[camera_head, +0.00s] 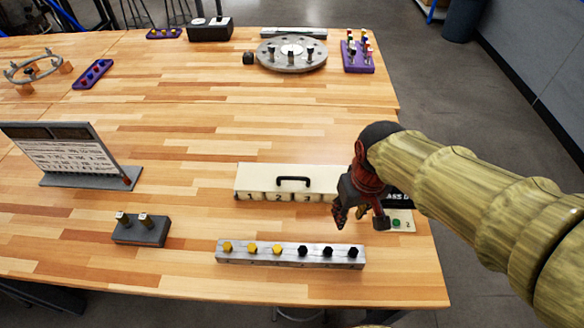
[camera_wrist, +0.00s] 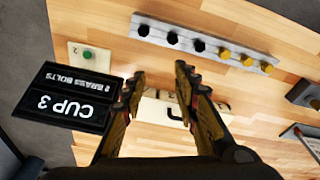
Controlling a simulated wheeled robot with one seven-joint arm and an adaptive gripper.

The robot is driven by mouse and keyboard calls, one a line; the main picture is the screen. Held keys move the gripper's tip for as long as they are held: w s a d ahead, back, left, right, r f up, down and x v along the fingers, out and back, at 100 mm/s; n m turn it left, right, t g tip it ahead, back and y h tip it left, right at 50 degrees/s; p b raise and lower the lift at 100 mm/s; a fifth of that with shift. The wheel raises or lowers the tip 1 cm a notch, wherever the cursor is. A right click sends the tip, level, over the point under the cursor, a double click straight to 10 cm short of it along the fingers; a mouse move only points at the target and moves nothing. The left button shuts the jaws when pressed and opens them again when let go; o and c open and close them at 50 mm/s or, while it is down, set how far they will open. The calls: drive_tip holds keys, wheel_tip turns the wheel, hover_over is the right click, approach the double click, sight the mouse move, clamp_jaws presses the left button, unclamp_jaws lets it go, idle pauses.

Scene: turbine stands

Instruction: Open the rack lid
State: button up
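The rack lid (camera_head: 262,176) is a cream-white cover with a black bar handle (camera_head: 294,181) on top and the numbers 1, 2, 3 along its front edge. It looks closed, and its right end is hidden behind my gripper. My gripper (camera_head: 360,214) is above the table at the lid's right front, fingers pointing down and apart. In the wrist view my gripper (camera_wrist: 156,84) is open and empty. Part of the lid (camera_wrist: 150,108) shows between the fingers, with the handle (camera_wrist: 175,112) near the right finger. The gripper appears not to touch the handle.
A metal bar (camera_head: 290,254) with yellow and black bolts lies in front of the lid. A black sign (camera_wrist: 68,97) reading "CUP 3" and a card with a green button (camera_wrist: 88,55) are beside my gripper. A grey block (camera_head: 141,231) and display board (camera_head: 70,155) stand left. Table behind the lid is clear.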

drive_tip(key=w+a+f+n+p, duration=0.2)
drive_tip(key=w+a+f+n, duration=0.3)
drive_tip(key=w+a, duration=0.25)
drive_tip(key=w+a+f+n+p, duration=0.2)
drive_tip(key=w+a+f+n, duration=0.2)
drive_tip(key=w+a, duration=0.3)
drive_tip(key=n, duration=0.5)
approach(292, 178)
drive_tip(key=shift+n, duration=0.3)
drive_tip(key=shift+w+a+f+b, duration=0.1)
drive_tip(key=shift+w+f, duration=0.15)
drive_tip(key=shift+f, duration=1.1)
drive_tip(key=shift+w+d+f+b, duration=0.15)
drive_tip(key=shift+w+f, duration=0.1)
drive_tip(key=shift+f, duration=1.1)
drive_tip(key=shift+w+a+f+b, duration=0.15)
drive_tip(key=shift+w+f, duration=0.1)
drive_tip(key=shift+f, duration=1.1)
drive_tip(key=shift+c, duration=0.2)
drive_tip(key=c, duration=0.7)
clamp_jaws()
